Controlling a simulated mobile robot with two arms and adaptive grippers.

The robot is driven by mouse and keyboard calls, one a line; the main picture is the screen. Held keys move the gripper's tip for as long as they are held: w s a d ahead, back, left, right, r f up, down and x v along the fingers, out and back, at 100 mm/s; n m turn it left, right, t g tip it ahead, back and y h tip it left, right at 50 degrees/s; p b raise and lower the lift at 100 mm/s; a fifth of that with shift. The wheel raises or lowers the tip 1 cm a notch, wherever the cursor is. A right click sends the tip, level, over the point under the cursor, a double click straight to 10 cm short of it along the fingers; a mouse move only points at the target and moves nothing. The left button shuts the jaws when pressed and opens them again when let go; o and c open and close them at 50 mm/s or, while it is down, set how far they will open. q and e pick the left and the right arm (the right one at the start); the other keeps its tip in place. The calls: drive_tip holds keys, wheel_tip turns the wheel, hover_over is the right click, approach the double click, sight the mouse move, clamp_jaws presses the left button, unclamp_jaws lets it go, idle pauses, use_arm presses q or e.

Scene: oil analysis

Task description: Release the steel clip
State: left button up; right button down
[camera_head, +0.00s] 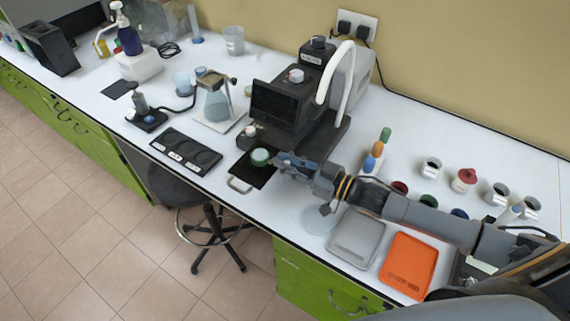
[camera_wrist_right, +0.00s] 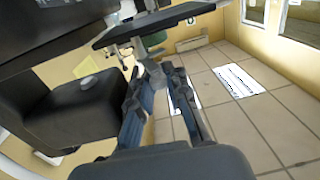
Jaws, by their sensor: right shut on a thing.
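My right gripper (camera_head: 281,160) reaches in from the right over the bench, in front of the dark instrument. In the wrist view its two fingers (camera_wrist_right: 150,72) are closed together on a small pale grey metal piece, which I take to be the steel clip (camera_wrist_right: 140,49). The clip is mostly hidden by the fingers in the head view. My left gripper is not in view.
The black instrument (camera_head: 275,105) with white hoses stands right behind the gripper. A flask on a stand (camera_head: 217,105) and a black mat with round places (camera_head: 185,150) are to the left. A grey tray (camera_head: 357,238), an orange tray (camera_head: 410,265) and several cups lie around my right arm.

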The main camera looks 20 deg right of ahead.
idle(0.4)
drive_tip(key=c, duration=1.3)
unclamp_jaws()
drive_tip(key=shift+s+d, duration=0.1)
drive_tip(key=shift+d, duration=0.05)
drive_tip(key=shift+c, duration=0.2)
drive_tip(key=v, duration=1.2)
